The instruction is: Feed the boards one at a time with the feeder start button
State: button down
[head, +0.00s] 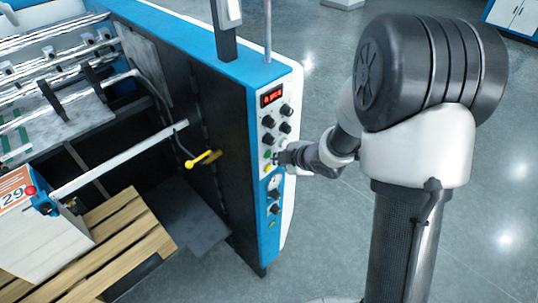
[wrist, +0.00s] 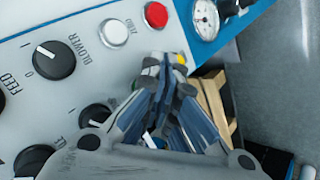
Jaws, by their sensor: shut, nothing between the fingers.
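The control panel (head: 264,130) is on the blue-and-white end of the machine, with knobs and small buttons. My gripper (head: 278,158) is shut and empty, with its fingertips at the lower part of the panel face. In the wrist view the closed fingertips (wrist: 166,66) are close to the panel, below a red button (wrist: 156,15) and a white button (wrist: 115,33). A yellow patch (wrist: 180,58) shows just beside the fingertips, partly hidden. I cannot tell whether the fingertips touch it, nor which button is the feeder start. A white board stack (head: 45,240) stands at the lower left.
The panel also has a red number display (head: 271,95), a blower knob (wrist: 53,60) and a gauge (wrist: 205,19). A wooden pallet (head: 130,225) lies beside the stack. A yellow-handled lever (head: 204,159) sticks out from the dark machine side.

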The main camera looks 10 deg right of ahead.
jog(key=shift+w+a, duration=0.3)
jog(key=shift+w, duration=0.05)
dwell(0.7)
jog(key=shift+s, duration=0.1)
jog(key=shift+s+d, duration=0.5)
jog(key=shift+s, duration=0.15)
